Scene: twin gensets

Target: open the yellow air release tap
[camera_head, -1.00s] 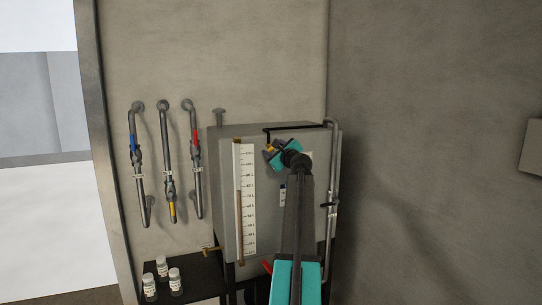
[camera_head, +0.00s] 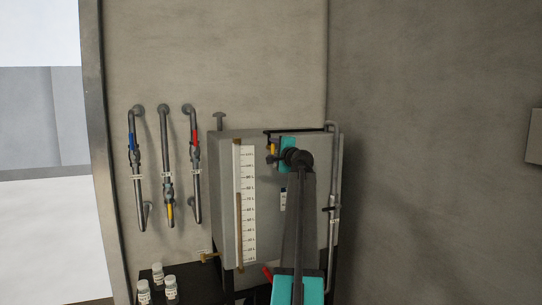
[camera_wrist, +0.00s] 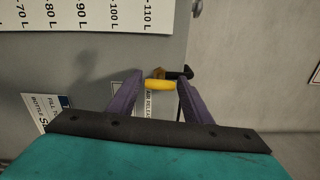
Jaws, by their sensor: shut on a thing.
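The yellow air release tap (camera_wrist: 159,85) shows in the wrist view as a short yellow handle on a dark fitting. It lies crosswise between the two purple fingers of my gripper (camera_wrist: 160,78), which is shut on it. A partly hidden label reading "AIR RELEASE" (camera_wrist: 153,106) sits close by. In the head view the yellow handle (camera_head: 274,147) shows upright at my gripper (camera_head: 274,151), high on the front of the grey tank (camera_head: 226,190). My arm covers part of the tank front.
A white litre scale (camera_head: 248,205) runs down the tank. A grey pipe (camera_head: 334,225) stands along its right side. Wall pipes with a blue (camera_head: 132,142), a red (camera_head: 196,137) and another yellow handle (camera_head: 170,212) are at left. Small bottles (camera_head: 158,272) stand low at left.

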